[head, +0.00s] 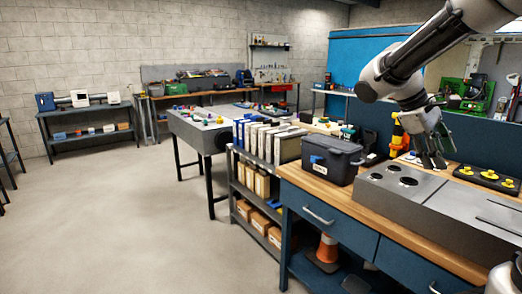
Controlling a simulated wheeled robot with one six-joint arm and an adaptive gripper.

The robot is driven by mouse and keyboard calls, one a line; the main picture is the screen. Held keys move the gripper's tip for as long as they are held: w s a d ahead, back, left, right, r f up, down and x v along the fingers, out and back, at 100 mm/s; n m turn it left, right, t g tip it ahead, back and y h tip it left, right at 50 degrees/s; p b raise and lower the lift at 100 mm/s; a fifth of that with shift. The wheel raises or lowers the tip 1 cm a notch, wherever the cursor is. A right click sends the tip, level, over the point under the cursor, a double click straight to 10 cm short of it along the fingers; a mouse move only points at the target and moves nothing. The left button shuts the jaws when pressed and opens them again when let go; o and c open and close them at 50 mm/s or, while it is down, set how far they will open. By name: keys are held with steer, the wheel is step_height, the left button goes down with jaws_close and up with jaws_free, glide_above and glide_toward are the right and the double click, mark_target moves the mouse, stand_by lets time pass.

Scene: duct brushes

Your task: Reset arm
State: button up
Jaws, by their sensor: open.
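My gripper (432,157) hangs from the arm at the upper right of the head view, fingers pointing down. It is open, and I see nothing between its fingers. It is above the back part of the wooden workbench (316,190), near a grey metal box (400,192) with round dark holes in its top. The gripper appears apart from the box, though its exact height is hard to tell.
A dark lidded bin (332,158) stands left of the grey box. An orange-yellow tool (399,138) stands behind, close to the gripper. A black tray with yellow pieces (487,177) lies at right. A shelf of binders (262,140) adjoins the bench. Floor at left is clear.

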steer(key=s+a+f+m+t+y, duration=0.1)
steer(key=s+a+m+t+y, duration=0.1)
steer(key=s, duration=0.6)
steer(key=s+a+f+m+t+y, duration=0.2)
steer(key=s+a+m+t+y, duration=0.1)
steer(key=s, duration=0.5)
steer(key=shift+a+f+m+y, duration=0.2)
steer(key=shift+a+m+y, duration=0.45)
steer(key=shift+y, duration=0.35)
steer(key=shift+d, duration=0.1)
